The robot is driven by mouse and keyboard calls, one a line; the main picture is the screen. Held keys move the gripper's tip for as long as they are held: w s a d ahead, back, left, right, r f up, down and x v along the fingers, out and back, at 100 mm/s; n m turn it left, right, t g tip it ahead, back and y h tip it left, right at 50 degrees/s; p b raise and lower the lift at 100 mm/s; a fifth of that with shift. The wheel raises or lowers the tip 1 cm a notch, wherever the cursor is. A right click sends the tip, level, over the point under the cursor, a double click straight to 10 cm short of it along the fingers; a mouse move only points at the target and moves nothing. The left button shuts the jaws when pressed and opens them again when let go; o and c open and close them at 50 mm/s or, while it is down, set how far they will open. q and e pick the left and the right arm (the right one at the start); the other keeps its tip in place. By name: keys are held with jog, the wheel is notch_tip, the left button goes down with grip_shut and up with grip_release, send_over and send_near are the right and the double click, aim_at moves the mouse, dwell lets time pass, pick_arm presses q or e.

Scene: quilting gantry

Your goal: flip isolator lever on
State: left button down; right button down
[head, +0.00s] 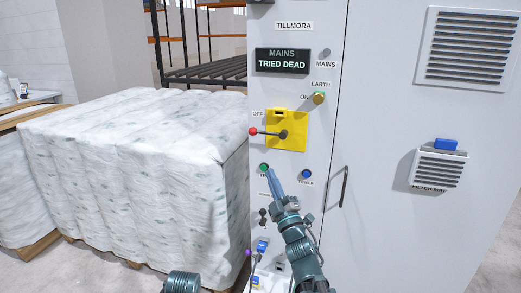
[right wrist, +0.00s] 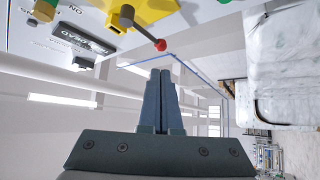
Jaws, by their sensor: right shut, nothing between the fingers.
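The isolator lever (head: 268,133) is a dark rod with a red knob (head: 253,131) on a yellow plate (head: 299,117). It lies about level, its knob pointing left, below the OFF label. My right gripper (head: 271,171) is shut and empty, below the lever and in front of the panel near the green button (head: 264,167). In the right wrist view, which is turned over, the red knob (right wrist: 160,45) shows just beyond the shut fingertips (right wrist: 160,72), with no clear contact. My left gripper is not in view.
A display (head: 282,61) reads MAINS TRIED DEAD. A brass-and-green EARTH knob (head: 318,98) sits above right, a blue button (head: 306,174) below. A cabinet handle (head: 343,187) sticks out to the right. A wrapped pallet load (head: 135,170) stands left of the cabinet.

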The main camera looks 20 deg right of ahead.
aim_at(256, 132)
jog(key=p+x, duration=0.6)
jog(key=x, duration=0.7)
jog(key=shift+w, duration=0.45)
jog(key=shift+a+r+m+t+h, duration=0.2)
jog(key=shift+r+m+t+h, duration=0.15)
jog(key=shift+m, duration=0.35)
jog(key=shift+r+h, duration=0.15)
jog(key=shift+h, duration=0.1)
notch_tip(256, 132, up, 3)
jog(key=m+h, duration=0.2)
jog(key=m, duration=0.1)
jog(key=m+t+h, duration=0.1)
jog(key=m+h, duration=0.2)
jog(key=m, duration=0.1)
jog(key=shift+w+t, duration=0.15)
jog(key=shift+t, duration=0.1)
jog(key=s+d+r+m+g+h+p, duration=0.1)
jog(key=r+m+g+h+p, duration=0.1)
jog(key=m+g+h, duration=0.4)
jog(key=s+d+r+m+g+h+p, duration=0.1)
jog(key=d+r+m+g+h+p, duration=0.1)
jog(key=m+g+h, duration=0.4)
jog(key=r+m+h+p, duration=0.1)
jog(key=m+h, duration=0.4)
jog(key=m, duration=0.6)
jog(key=shift+s, duration=0.15)
jog(key=shift+d, duration=0.15)
